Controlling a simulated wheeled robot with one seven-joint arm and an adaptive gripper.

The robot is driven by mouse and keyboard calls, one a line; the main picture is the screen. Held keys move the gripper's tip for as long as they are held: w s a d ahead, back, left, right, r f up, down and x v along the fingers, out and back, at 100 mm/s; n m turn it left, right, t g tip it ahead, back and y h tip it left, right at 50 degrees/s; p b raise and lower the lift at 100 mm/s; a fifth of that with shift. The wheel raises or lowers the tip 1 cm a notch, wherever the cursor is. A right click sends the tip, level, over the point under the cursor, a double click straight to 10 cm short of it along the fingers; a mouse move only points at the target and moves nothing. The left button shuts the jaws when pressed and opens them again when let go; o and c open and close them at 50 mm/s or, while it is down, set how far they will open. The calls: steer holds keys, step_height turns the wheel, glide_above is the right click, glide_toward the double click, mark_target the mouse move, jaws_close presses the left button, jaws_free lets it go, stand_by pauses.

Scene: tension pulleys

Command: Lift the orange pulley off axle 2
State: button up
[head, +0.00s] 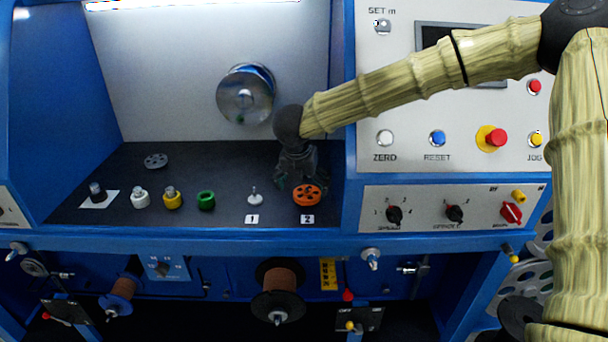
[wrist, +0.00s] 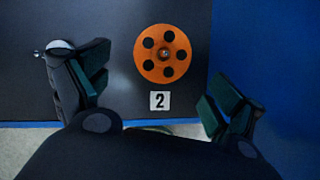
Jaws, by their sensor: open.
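The orange pulley (head: 308,195) sits on axle 2 on the dark shelf, above the white label 2 (head: 307,219). In the wrist view the orange pulley (wrist: 162,54) is a flat disc with several round holes, and the axle tip (wrist: 163,53) shows at its centre. My gripper (head: 299,184) is just above and beside the pulley in the head view. In the wrist view my gripper (wrist: 155,92) has its fingers spread wide, one on each side of the pulley's column, with nothing between them. I see no contact with the pulley.
Axle 1 (head: 255,197) with a pale base stands left of the pulley. Green (head: 206,201), yellow (head: 172,200) and white (head: 140,199) parts stand farther left. A grey pulley (head: 156,161) lies behind. The blue wall (head: 342,130) is close on the right.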

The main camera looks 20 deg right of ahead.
mark_target(306, 194)
steer(key=shift+x, duration=2.3)
steer(key=shift+d, duration=0.1)
steer(key=c, duration=1.2)
